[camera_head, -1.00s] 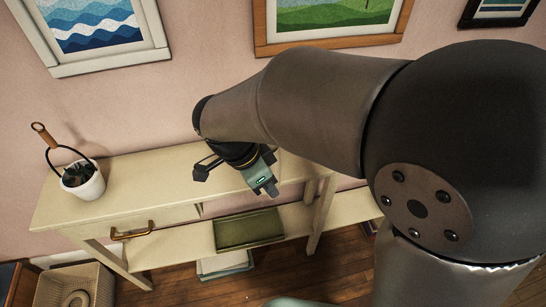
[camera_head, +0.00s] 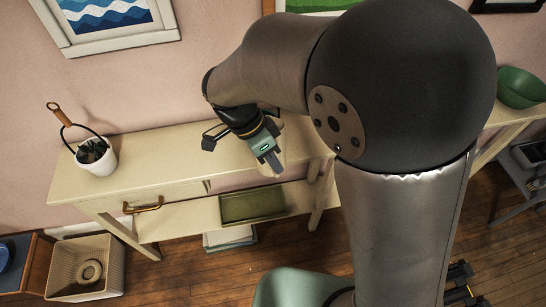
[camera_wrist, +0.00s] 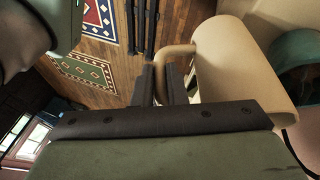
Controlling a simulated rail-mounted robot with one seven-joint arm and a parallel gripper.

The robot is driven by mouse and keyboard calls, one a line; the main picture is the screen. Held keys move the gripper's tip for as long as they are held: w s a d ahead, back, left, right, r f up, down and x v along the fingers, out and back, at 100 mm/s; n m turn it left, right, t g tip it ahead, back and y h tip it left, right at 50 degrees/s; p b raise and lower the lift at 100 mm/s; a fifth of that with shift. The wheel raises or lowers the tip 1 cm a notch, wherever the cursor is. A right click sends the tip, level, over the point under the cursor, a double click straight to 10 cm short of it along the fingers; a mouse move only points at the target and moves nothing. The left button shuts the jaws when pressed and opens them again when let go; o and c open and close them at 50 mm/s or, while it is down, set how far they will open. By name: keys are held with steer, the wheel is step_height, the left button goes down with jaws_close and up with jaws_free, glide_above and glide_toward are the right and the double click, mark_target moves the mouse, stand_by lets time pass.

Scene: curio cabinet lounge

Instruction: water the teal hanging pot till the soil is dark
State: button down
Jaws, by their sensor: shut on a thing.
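My gripper (camera_head: 272,160) hangs over the right part of the cream console table in the head view. In the wrist view my gripper (camera_wrist: 172,88) is shut on the looped handle of a cream, rounded vessel (camera_wrist: 238,58). The vessel's contents are not visible. A teal, curved thing (camera_wrist: 302,46) with a brownish area below its edge is at the right edge of the wrist view, beyond the vessel. I cannot tell whether it is the hanging pot. No teal hanging pot can be made out in the head view.
The cream console table (camera_head: 135,178) stands against the pink wall. A white pot (camera_head: 98,160) with dark contents and a dark loop with a wooden grip is on its left. A green tray (camera_head: 252,204) lies on the lower shelf. A green bowl (camera_head: 519,88) stands at far right.

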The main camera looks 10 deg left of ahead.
steer(key=shift+w+a+r+n+g+h+p, duration=0.2)
steer(key=shift+w+r+g+h+p, duration=0.3)
steer(key=shift+p, duration=0.7)
steer(key=shift+w+a+r+n+g+h+p, duration=0.2)
steer(key=shift+r+g+p, duration=0.45)
steer(key=shift+p, duration=0.55)
steer(key=shift+w+a+r+g+h+p, duration=0.25)
steer(key=shift+r+g+p, duration=0.2)
steer(key=shift+p, duration=0.6)
steer(key=shift+w+r+g+h+p, duration=0.15)
steer(key=shift+w+r+g+p, duration=0.3)
steer(key=shift+p, duration=0.55)
steer(key=shift+w+a+r+g+h+p, duration=0.2)
steer(key=shift+r+p, duration=0.4)
steer(key=shift+p, duration=0.45)
stand_by(2.5)
